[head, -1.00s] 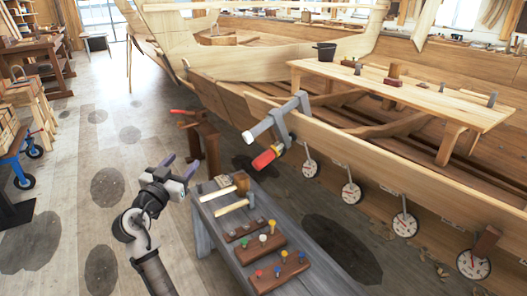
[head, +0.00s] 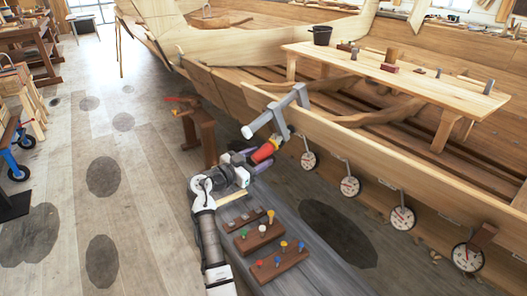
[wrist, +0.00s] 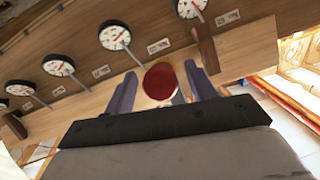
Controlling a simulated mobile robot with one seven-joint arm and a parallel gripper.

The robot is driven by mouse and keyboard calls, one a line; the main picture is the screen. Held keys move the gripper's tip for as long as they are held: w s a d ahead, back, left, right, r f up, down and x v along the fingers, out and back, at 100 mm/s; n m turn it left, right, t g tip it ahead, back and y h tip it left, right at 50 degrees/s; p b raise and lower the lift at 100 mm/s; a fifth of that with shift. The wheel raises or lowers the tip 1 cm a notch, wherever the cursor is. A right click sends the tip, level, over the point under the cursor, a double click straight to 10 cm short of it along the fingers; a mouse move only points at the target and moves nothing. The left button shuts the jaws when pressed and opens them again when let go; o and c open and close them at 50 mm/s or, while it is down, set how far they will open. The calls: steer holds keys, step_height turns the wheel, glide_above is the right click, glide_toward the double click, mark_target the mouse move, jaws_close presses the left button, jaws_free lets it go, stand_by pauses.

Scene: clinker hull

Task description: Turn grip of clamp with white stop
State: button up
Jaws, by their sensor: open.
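The clamp (head: 283,120) is grey and grips the hull's top plank, its bar sticking out to the left. The bar's end (head: 247,132) looks pale. Below hangs its red grip (head: 262,153), with a yellow band at its upper end. My gripper (head: 254,160) is open at the grip's lower end, one purple finger on either side.
A grey bench (head: 310,262) with racks of coloured pegs (head: 258,235) stands below my arm. Round dials (head: 350,187) hang along the hull (head: 370,150). A wooden stand (head: 199,135) with red-handled tools is to the left. The floor at left is open.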

steer(key=shift+x, duration=1.4)
steer(key=shift+c, duration=0.5)
steer(key=c, duration=0.9)
